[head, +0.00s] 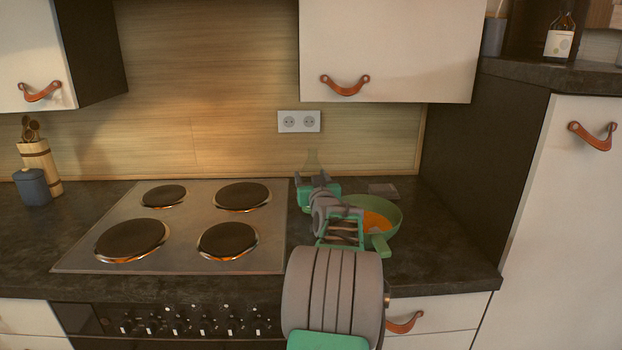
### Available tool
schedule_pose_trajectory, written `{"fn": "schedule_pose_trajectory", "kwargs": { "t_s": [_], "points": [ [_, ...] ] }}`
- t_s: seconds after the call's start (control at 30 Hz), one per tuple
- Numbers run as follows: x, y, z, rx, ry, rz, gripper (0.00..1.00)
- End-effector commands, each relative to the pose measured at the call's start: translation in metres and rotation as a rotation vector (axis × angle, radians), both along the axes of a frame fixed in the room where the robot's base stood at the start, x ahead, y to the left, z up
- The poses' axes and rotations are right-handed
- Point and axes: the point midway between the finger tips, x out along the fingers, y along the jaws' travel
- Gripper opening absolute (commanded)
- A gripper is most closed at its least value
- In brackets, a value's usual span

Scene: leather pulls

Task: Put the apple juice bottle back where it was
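My gripper (312,178) reaches toward the wall over the counter, just right of the stove. A brown bottle with a white label (560,42) stands on the high shelf at the upper right. I cannot read either as apple juice.
A green pan (387,218) with orange contents sits close to the right of my arm. A small dark grey block (382,190) lies behind it. The stove (270,262) is empty. A blue jar (32,186) and a utensil holder (42,165) stand at the left.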

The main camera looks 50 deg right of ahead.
Motion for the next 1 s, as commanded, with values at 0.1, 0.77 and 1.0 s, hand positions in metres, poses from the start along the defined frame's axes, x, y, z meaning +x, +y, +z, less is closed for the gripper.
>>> {"fn": "schedule_pose_trajectory", "kwargs": {
  "t_s": [0.1,0.77,1.0],
  "points": [
    [0.0,0.0,-0.002,-0.001,-0.002,0.0,0.0],
    [-0.002,0.001,0.002,0.001,0.001,0.0,0.82],
    [-0.043,0.035,0.0,0.0,0.0,-0.002,0.82]
  ]
}}
